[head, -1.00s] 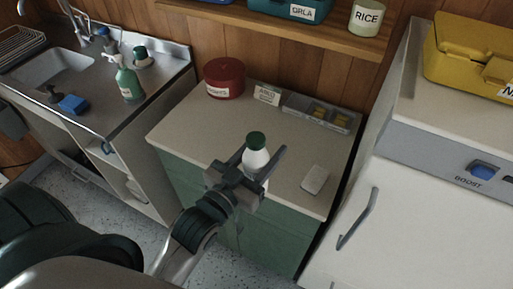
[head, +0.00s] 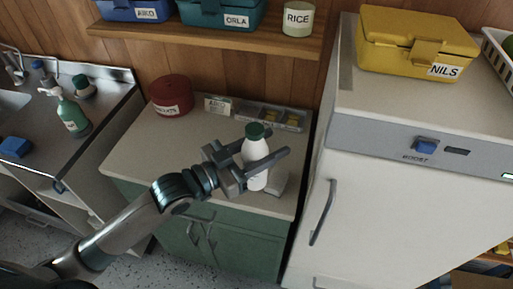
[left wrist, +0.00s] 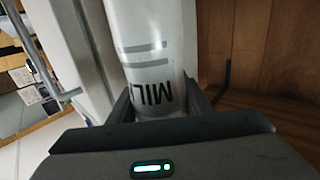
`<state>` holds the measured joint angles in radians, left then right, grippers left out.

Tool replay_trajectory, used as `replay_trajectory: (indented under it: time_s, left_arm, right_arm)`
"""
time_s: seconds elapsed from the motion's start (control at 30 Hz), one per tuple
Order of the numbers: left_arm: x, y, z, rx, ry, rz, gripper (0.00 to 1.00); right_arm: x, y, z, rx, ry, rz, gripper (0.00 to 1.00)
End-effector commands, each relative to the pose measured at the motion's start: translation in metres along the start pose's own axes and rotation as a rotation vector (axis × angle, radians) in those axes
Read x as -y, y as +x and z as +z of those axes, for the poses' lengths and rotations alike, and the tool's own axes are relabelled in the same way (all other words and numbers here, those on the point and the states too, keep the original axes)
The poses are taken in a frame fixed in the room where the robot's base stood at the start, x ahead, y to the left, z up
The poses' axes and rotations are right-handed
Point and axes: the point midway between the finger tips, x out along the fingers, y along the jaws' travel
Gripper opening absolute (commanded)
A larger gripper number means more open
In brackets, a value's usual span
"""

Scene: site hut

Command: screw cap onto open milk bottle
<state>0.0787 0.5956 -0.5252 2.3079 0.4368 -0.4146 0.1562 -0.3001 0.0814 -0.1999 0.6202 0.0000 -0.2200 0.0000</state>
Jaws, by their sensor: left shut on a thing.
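A white milk bottle (head: 257,163) with a dark green cap (head: 257,131) on its top stands nearly upright in my left gripper (head: 265,146). The gripper is shut around the bottle's body, with one finger on each side. In the left wrist view the bottle's side (left wrist: 152,60) with the letters MIL shows between the fingers; its cap is out of that picture. In the head view the bottle is over the front right part of the counter (head: 150,150). I cannot tell how tightly the cap sits, or whether the bottle's base touches the counter. My right gripper is not in view.
A pale flat block (head: 279,186) lies just behind the bottle. A red tin (head: 171,95), a name card (head: 217,104) and a grey divided tray (head: 270,117) stand along the back. A white appliance (head: 385,205) with a handle bounds the right. The counter's left middle is clear.

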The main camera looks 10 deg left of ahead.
Motion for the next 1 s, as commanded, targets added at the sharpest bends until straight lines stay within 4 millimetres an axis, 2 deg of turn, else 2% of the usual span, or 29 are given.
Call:
replay_trajectory:
  time_s: [0.5, 1.0]
  left_arm:
    - [-0.012, 0.036, -0.009, -0.003, 0.005, 0.199, 0.04]
    - [-0.019, 0.056, -0.013, -0.003, 0.004, 0.314, 0.04]
  right_arm:
    - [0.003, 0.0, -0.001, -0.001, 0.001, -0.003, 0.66]
    - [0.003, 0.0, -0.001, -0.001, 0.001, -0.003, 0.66]
